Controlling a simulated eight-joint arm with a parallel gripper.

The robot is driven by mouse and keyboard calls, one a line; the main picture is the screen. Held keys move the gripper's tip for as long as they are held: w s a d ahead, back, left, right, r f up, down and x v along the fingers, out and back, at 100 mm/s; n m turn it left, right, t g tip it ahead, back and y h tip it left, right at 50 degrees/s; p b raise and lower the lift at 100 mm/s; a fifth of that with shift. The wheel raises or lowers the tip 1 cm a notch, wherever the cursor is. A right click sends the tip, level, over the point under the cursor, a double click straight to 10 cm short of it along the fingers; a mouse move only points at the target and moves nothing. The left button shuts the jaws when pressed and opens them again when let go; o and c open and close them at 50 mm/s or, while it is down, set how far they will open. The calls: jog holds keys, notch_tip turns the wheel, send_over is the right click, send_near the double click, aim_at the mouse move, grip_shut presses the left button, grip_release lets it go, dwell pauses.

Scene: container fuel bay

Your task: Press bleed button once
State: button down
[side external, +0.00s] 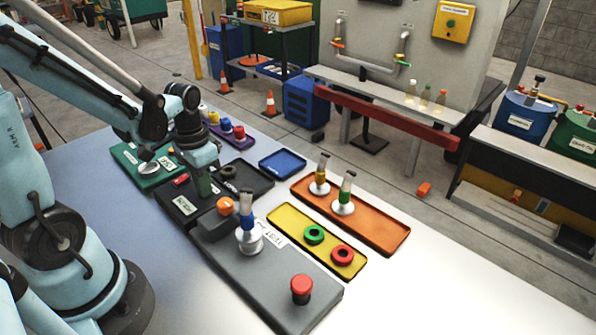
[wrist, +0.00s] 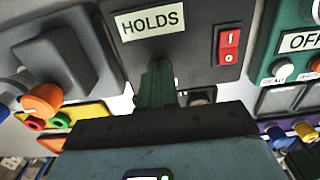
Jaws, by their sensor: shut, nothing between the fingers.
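No label reading "bleed" is legible, so I cannot tell for sure which control is the bleed button. A red mushroom-shaped button (side external: 301,284) stands at the near end of a grey plate (side external: 268,283). My gripper (side external: 204,186) is shut and empty, pointing down over the black panel labelled HOLDS (side external: 180,212), well apart from the red button. In the wrist view its green fingers (wrist: 157,68) are together below the label.
A red rocker switch (wrist: 229,45) is on the black panel near my fingers. A valve with a blue handle (side external: 247,212) stands upright on the grey plate. A yellow tray (side external: 291,227) with rings and an orange tray (side external: 376,225) with two fittings lie right. The near-right table is clear.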

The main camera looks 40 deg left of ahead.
jog(key=shift+f, duration=0.2)
notch_tip(320, 180, up, 14)
jog(key=shift+r, duration=0.2)
dwell(0.7)
jog(key=shift+d, duration=0.1)
dwell(0.4)
jog(key=w+d+f+t, duration=0.2)
jog(key=d+f+t, duration=0.1)
jog(key=d+t, duration=0.4)
jog(key=shift+w+d+f, duration=0.2)
jog(key=shift+d, duration=0.95)
